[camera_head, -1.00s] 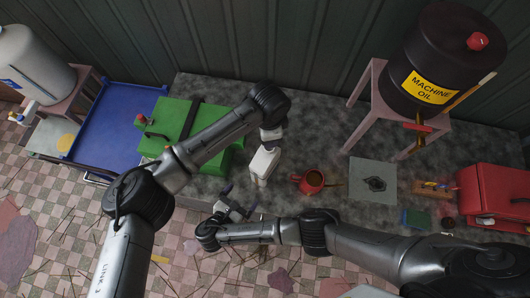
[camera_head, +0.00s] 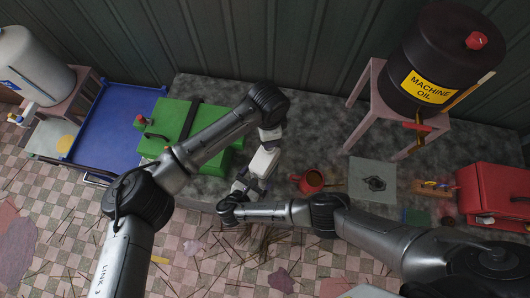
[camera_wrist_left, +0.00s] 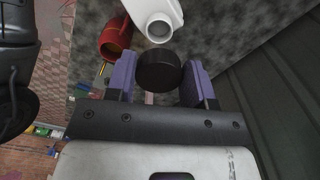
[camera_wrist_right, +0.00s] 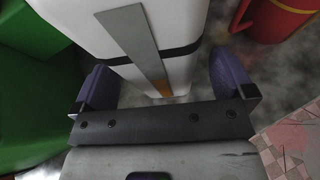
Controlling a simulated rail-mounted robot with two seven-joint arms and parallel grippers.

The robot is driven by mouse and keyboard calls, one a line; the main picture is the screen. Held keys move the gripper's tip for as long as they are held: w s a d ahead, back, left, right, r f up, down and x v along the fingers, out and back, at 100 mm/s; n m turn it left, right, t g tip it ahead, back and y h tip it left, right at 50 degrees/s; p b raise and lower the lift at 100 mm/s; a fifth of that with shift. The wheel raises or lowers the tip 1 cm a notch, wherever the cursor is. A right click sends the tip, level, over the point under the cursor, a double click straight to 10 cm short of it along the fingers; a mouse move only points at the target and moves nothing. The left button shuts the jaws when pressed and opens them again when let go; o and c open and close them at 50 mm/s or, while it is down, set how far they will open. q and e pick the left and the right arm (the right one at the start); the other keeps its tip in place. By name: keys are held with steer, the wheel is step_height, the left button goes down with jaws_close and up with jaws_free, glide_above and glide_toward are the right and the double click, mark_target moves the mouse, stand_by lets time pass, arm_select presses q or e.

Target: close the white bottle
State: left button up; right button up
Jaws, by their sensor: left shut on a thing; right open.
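The white bottle (camera_head: 263,163) stands on the grey stone counter between my two arms. Its open, uncapped mouth (camera_wrist_left: 160,29) shows in the left wrist view. My left gripper (camera_wrist_left: 160,85) is shut on a round black cap (camera_wrist_left: 160,70), close to the mouth but apart from it. In the head view the left gripper is mostly hidden by its arm, above the bottle. My right gripper (camera_wrist_right: 165,85) is open, its purple fingers on either side of the bottle body (camera_wrist_right: 165,45), which carries a grey strip and a black band. I cannot tell whether the fingers touch it.
A green box (camera_head: 180,125) is close on the left. A grey plate (camera_head: 372,181), a red box (camera_head: 495,192) and a machine oil barrel (camera_head: 436,62) on a stand are further right.

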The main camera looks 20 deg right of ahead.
steer(key=shift+x, duration=1.05)
steer(key=c, duration=1.4)
arm_select(q)
steer(key=shift+f, duration=2.5)
